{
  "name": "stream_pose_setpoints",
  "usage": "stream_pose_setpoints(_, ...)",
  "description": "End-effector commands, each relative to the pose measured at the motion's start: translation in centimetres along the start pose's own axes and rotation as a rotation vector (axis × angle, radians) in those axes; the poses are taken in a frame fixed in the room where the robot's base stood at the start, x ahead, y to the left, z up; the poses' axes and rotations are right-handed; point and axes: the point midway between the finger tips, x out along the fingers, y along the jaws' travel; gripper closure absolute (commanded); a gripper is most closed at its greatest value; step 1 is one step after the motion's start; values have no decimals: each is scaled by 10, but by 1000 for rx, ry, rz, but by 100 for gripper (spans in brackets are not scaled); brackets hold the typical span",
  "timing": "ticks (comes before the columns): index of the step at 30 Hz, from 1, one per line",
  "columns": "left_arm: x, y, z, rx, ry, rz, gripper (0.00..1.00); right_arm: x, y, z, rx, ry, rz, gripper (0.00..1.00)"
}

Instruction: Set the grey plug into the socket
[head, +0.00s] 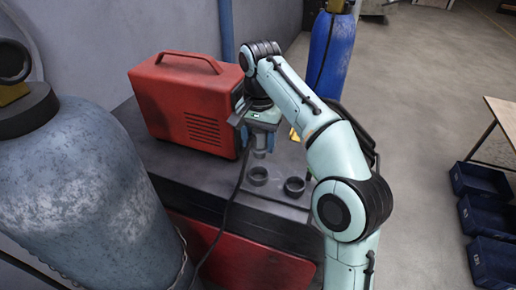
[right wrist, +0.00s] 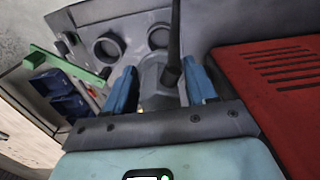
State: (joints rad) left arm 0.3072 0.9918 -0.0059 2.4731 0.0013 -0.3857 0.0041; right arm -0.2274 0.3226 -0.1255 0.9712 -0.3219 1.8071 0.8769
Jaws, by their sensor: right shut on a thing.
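The grey plug (head: 261,153) is held by my right gripper (head: 259,137), pointing down above the worktop and apart from it. In the right wrist view the grey plug (right wrist: 156,92) sits between the two blue fingers of my right gripper (right wrist: 160,88), which is shut on it. Two round dark ring-like sockets stand on the worktop below: a left one (head: 257,176), nearer the plug, and a right one (head: 294,187). The right wrist view also shows two round openings, one (right wrist: 108,47) and another (right wrist: 159,37). My left gripper is not in view.
A red machine (head: 185,105) stands on the worktop left of my gripper. A dark cable (head: 226,205) hangs over the worktop's front. A large grey cylinder (head: 75,190) fills the left; a blue cylinder (head: 331,55) stands behind. Blue bins (head: 480,180) lie on the floor at right.

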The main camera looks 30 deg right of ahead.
Motion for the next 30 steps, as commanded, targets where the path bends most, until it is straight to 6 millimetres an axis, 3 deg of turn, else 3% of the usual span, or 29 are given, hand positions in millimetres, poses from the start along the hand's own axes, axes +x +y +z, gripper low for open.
stream_pose_setpoints(6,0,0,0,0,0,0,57,1,57,-7,14,-10,-7,84)
stream_pose_setpoints(12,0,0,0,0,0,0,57,7,95,-1,8,-1,-3,84)
stream_pose_setpoints(26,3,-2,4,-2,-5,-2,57,33,103,1,3,2,1,84)
stream_pose_setpoints(30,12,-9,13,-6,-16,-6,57,44,103,2,3,1,2,84)
